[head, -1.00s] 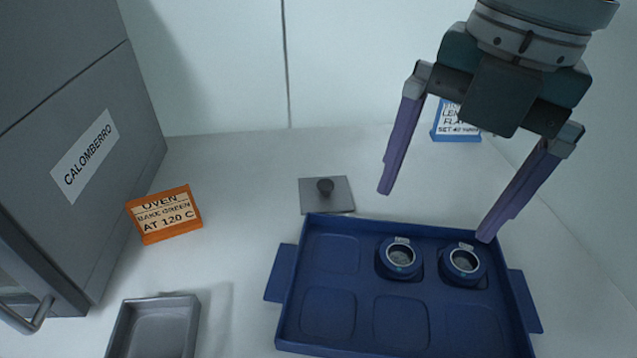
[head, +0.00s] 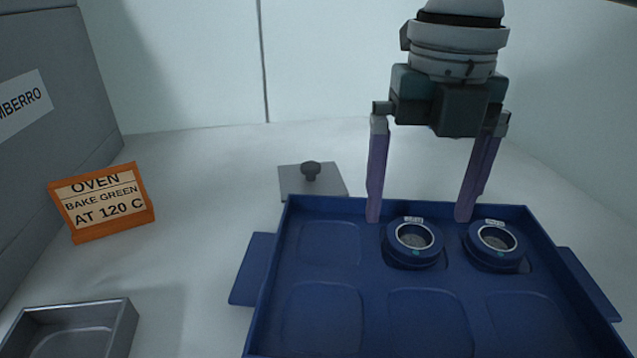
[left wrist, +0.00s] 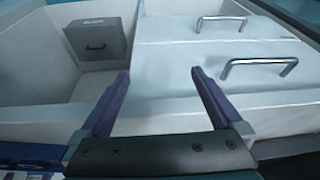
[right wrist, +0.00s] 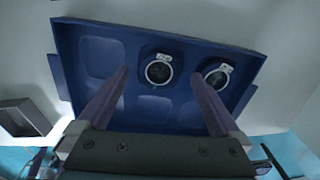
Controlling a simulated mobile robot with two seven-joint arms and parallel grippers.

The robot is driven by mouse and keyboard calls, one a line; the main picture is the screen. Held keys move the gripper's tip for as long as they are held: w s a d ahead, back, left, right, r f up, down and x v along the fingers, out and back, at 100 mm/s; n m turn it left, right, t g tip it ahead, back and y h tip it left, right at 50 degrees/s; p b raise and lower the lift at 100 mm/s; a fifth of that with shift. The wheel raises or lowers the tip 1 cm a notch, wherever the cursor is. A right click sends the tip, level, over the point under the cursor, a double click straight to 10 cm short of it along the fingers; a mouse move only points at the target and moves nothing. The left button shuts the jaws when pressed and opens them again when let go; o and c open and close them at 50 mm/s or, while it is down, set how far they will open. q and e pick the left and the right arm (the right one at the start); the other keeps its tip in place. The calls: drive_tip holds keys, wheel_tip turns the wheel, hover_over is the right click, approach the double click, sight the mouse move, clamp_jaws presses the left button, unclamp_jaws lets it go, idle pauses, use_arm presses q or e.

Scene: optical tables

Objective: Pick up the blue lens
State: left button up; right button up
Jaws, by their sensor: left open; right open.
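Two blue ring-mounted lenses sit in the back row of a blue tray (head: 337,206). The left lens (head: 414,240) and the right lens (head: 496,244) each have a small label on the rim. My right gripper (head: 419,219) is open and empty, pointing down with its fingers at the tray's back edge, around the left lens's position. In the right wrist view the left lens (right wrist: 159,71) lies between the fingers' lines and the right lens (right wrist: 218,76) lies beside the right finger. My left gripper (left wrist: 160,75) is open and empty, away from the tray.
An orange sign (head: 102,202) reading "OVEN BAKE GREEN AT 120 C" stands left, beside a grey oven (head: 50,90). A grey plate with a knob (head: 312,180) lies behind the tray. A grey metal dish (head: 75,330) is at front left. Other tray recesses are empty.

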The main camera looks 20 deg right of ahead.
wheel_tip(320, 180, down, 3)
drive_tip(key=shift+s, duration=0.1)
drive_tip(key=c, duration=1.4)
drive_tip(key=shift+o, duration=0.2)
drive_tip(key=shift+r, duration=0.2)
wheel_tip(320, 180, up, 20)
drive_tip(key=p, duration=0.5)
wheel_tip(320, 180, up, 8)
drive_tip(key=r+m+p, duration=0.1)
drive_tip(key=m+p, duration=0.7)
drive_tip(key=m, duration=0.7)
hover_over(414, 232)
drive_tip(key=a, duration=0.3)
drive_tip(key=s+r+m+p, duration=0.2)
drive_tip(key=r+m+p, duration=0.3)
drive_tip(key=r+p, duration=0.9)
drive_tip(key=s+a+r+m+p, duration=0.1)
drive_tip(key=s+r+m+p, duration=0.2)
drive_tip(key=r+p, duration=1.1)
drive_tip(key=s+r+m+p, duration=0.3)
drive_tip(key=r+m+p, duration=0.5)
drive_tip(key=r+p, duration=0.5)
drive_tip(key=p, duration=0.4)
drive_tip(key=shift+a+r, duration=0.4)
